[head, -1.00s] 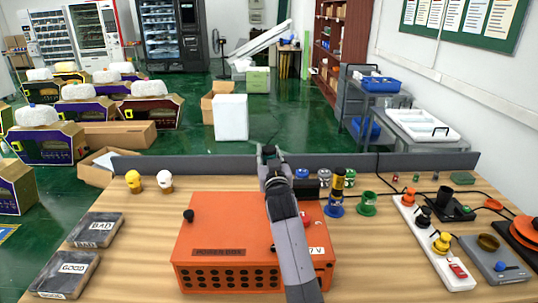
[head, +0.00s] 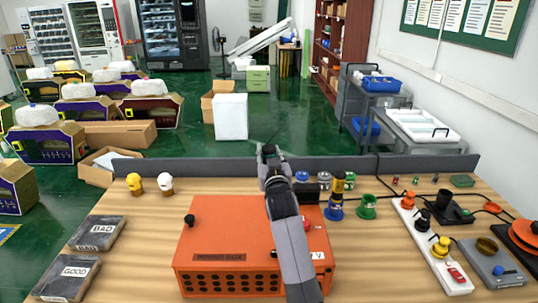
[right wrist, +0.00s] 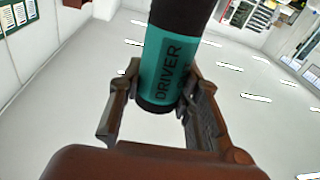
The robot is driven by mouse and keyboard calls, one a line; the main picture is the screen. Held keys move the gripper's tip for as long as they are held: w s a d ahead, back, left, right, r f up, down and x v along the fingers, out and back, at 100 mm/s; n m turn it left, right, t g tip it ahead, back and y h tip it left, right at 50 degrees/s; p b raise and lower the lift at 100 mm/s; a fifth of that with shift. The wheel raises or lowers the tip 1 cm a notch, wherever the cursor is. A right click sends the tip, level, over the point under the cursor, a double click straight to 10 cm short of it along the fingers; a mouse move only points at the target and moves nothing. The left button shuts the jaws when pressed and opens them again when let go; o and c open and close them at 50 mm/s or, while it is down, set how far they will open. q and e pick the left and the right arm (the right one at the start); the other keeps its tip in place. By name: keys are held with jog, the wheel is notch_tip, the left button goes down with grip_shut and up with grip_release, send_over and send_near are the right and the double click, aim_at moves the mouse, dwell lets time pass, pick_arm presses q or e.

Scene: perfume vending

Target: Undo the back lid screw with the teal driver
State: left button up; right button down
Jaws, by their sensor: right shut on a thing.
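The teal driver (right wrist: 165,72), with a black upper part and the word DRIVER on it, is between the fingers of my right gripper (right wrist: 160,100) in the right wrist view. The gripper is shut on it. In the head view my right gripper (head: 271,158) is over the back edge of the orange power box (head: 225,235), near the grey divider. The driver's tip and the back lid screw cannot be made out; my right arm covers part of the lid. A black knob (head: 190,219) is on the lid's left side. My left gripper is not in view.
Yellow (head: 134,182) and white (head: 165,182) bulb-like pieces stand at the back left. BAD (head: 97,232) and GOOD (head: 68,275) boxes lie at left. A black-yellow-blue piece (head: 337,195) and green cup (head: 367,207) stand right of the arm. A white power strip (head: 430,243) lies further right.

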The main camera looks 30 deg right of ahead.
aim_at(269, 148)
notch_tip(269, 148, up, 3)
jog(key=shift+s+r+p, duration=0.1)
jog(key=shift+p, duration=0.8)
jog(key=shift+r+p, duration=0.9)
jog(key=shift+r, duration=0.15)
